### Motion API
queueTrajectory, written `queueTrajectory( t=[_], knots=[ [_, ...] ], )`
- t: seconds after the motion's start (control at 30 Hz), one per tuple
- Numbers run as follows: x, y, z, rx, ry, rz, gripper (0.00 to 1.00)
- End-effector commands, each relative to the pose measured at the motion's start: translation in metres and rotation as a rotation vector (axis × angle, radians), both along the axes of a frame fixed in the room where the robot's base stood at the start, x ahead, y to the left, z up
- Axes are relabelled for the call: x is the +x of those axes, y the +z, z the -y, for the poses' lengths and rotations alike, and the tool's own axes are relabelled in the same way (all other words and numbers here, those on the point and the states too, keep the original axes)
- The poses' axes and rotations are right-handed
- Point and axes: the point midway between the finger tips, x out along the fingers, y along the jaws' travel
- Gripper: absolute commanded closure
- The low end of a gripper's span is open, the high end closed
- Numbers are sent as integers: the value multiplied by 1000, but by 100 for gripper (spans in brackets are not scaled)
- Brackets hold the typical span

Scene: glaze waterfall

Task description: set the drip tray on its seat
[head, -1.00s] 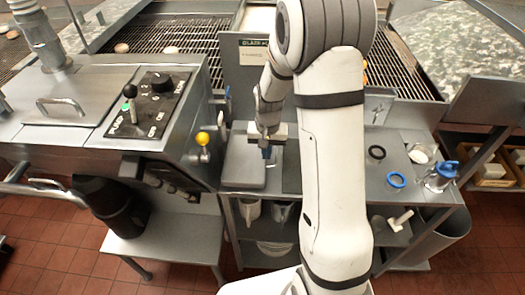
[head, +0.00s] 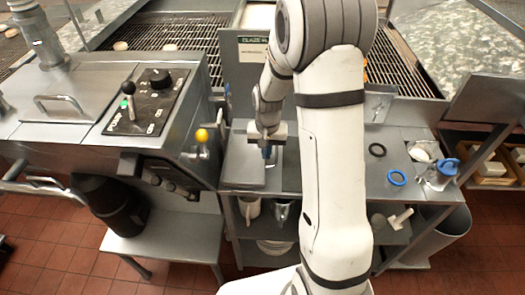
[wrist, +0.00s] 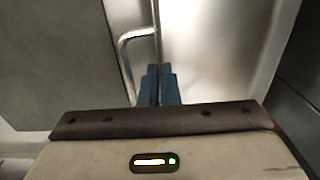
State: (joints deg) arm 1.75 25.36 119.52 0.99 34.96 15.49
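A flat grey plate, which looks like the drip tray (head: 240,168), lies on the metal bench left of my arm in the head view. My gripper (head: 266,152) points down over its right side. In the wrist view, the blue fingertips (wrist: 159,72) are nearly together. A thin upright edge runs up to the narrow gap between them. A bent metal handle (wrist: 125,60) shows just left of the fingers, and its lower end goes out of sight behind my gripper. I cannot tell whether anything thin is pinched. The tray's seat cannot be picked out.
A control box (head: 150,100) with a lever and yellow knob (head: 202,135) stands left of the bench. A black ring (head: 377,150), a blue ring (head: 396,178) and a blue-lidded jug (head: 442,174) sit on the right. Grated racks (head: 180,42) lie behind. Pitchers stand on the shelf below.

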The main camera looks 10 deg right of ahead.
Motion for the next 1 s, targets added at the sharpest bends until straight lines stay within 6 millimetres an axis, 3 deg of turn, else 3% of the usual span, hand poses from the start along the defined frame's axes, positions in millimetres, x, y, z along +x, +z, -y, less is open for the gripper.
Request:
queueTrajectory(
  t=[0.27,0.6,0.87,1.0],
  knots=[
    [0,-4,0,0,0,1,100],
    [0,-4,0,0,0,0,72],
    [0,-2,0,0,1,0,72],
    [2,15,0,0,1,4,72]
  ],
)
